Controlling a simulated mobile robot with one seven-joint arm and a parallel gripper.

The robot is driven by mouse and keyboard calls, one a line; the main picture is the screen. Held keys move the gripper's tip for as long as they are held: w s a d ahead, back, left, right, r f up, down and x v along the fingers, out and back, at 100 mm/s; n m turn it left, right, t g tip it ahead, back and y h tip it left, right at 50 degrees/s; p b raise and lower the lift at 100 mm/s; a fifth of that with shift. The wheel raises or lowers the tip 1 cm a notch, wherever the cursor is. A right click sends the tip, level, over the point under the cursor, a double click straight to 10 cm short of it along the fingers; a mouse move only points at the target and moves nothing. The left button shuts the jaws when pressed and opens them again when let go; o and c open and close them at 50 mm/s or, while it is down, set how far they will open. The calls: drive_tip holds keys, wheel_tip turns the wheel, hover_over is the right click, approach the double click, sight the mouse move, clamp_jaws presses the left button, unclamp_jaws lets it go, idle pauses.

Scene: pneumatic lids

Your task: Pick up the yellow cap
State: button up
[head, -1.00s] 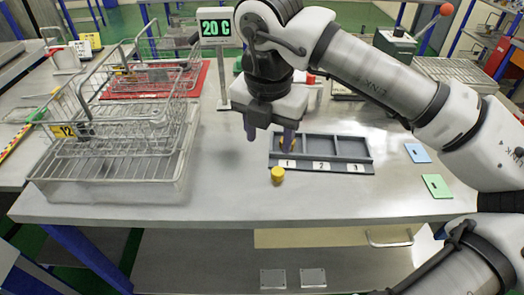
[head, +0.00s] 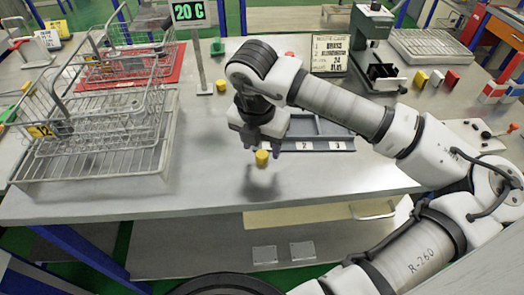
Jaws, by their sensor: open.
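The small yellow cap (head: 262,158) stands on the steel table just in front of the numbered grey tray. Nothing shows between the fingers except the cap. I cannot tell whether the fingers are beside the cap or still above and behind it. My gripper's body hides the left part of the tray.
The grey tray (head: 318,146) shows labels 2 and 3. A wire basket (head: 100,150) stands at left, with a temperature display (head: 188,13) behind. A dark green press (head: 372,30) and small coloured blocks are at the back right. The table's front strip is clear.

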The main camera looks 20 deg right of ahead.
sight(262, 157)
drive_tip(key=shift+w+d+f, duration=0.1)
drive_tip(key=shift+w+f, duration=0.05)
drive_tip(key=shift+f, duration=0.6)
drive_tip(key=shift+w+d+f, duration=0.1)
drive_tip(key=shift+f, duration=0.6)
drive_tip(key=shift+c, duration=0.4)
drive_tip(key=c, duration=1)
drive_tip(key=shift+c, duration=0.2)
